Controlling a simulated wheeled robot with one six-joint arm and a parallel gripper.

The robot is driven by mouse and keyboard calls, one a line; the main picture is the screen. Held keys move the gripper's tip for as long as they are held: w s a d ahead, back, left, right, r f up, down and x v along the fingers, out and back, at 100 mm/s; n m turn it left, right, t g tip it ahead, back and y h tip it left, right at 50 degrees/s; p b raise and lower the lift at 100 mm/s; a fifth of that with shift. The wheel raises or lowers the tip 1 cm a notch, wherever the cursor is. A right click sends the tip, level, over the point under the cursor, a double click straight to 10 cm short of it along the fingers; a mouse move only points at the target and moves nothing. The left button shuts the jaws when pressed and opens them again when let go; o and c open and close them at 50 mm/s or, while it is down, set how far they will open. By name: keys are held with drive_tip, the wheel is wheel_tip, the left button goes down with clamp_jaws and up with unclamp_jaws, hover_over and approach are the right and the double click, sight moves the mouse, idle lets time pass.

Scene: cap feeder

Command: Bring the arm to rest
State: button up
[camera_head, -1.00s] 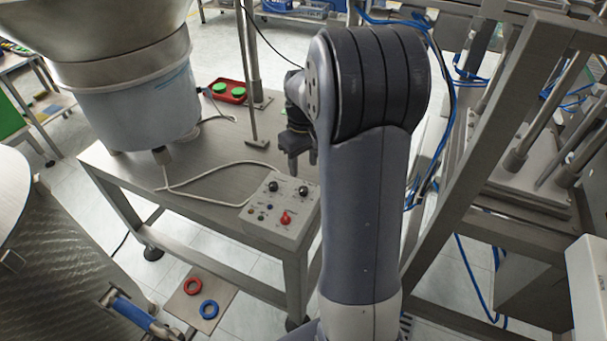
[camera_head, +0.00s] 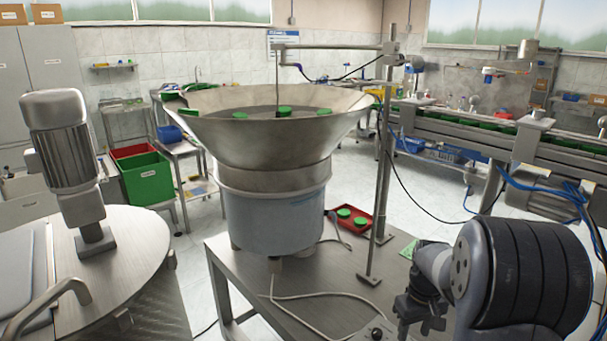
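My arm (camera_head: 525,275) is folded at the lower right of the head view, its dark elbow close to the camera. My gripper (camera_head: 421,326) hangs, fingers downward, by the right part of the steel table (camera_head: 335,270), near the control box (camera_head: 376,333). The box is mostly cut off by the lower picture edge. I see nothing held in the gripper. The fingers are small and dark, and the gap between them is unclear. I cannot tell whether they touch anything.
The cap feeder bowl (camera_head: 270,150) stands on the table with several green caps. A red tray (camera_head: 348,219) with green caps lies behind, beside an upright post (camera_head: 381,180). A conveyor (camera_head: 480,130) runs behind at right. A round steel vessel top (camera_head: 125,250) is at left.

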wheel_tip(320, 180, down, 5)
idle(0.6)
